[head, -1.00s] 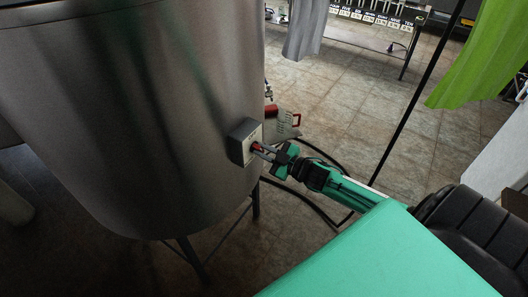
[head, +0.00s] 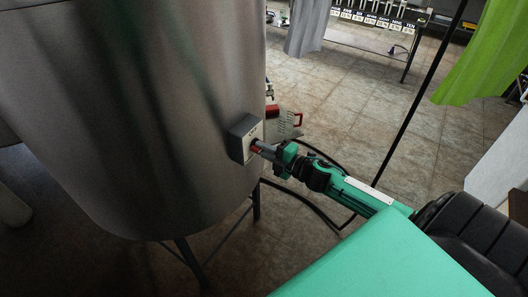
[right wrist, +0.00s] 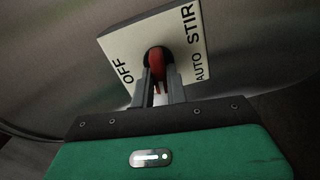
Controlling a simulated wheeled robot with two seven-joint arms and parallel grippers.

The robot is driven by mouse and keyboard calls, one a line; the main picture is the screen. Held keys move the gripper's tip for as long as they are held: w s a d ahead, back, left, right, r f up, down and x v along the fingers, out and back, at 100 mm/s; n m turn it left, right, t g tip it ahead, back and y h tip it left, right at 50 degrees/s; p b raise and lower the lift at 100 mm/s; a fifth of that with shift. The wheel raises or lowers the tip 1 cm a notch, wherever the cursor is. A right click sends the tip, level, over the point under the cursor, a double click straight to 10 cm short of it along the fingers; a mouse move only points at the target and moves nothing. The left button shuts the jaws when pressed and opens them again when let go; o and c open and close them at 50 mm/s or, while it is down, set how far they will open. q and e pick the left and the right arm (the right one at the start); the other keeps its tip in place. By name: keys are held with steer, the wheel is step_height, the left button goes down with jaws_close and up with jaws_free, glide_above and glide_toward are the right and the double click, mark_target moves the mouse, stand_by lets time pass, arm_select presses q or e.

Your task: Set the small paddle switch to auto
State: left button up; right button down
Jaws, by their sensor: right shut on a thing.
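The small switch box (head: 243,136) is fixed to the side of the steel tank (head: 130,110). In the right wrist view its pale plate (right wrist: 122,55) reads OFF on the left, with AUTO and STIR on the right. The red paddle (right wrist: 157,62) stands near the middle of the plate, between these labels. My right gripper (right wrist: 159,88) is shut on the red paddle, its two fingers on either side of it. In the head view the right gripper (head: 262,147) reaches the box from the right, and the fingers hide much of the paddle. My left gripper is not in view.
A red and white device (head: 285,121) sits behind the box, with a dark hose (head: 310,205) on the floor. Tank legs (head: 190,262) stand below. A thin dark pole (head: 412,100) and a green curtain (head: 480,60) are at the right. Tiled floor lies open behind.

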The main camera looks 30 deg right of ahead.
steer(key=shift+f+n+b, duration=0.1)
steer(key=shift+n+b, duration=0.25)
steer(key=shift+n, duration=0.55)
steer(key=c, duration=1.4)
jaws_free()
steer(key=shift+b+v, duration=2)
steer(key=shift+v, duration=4.9)
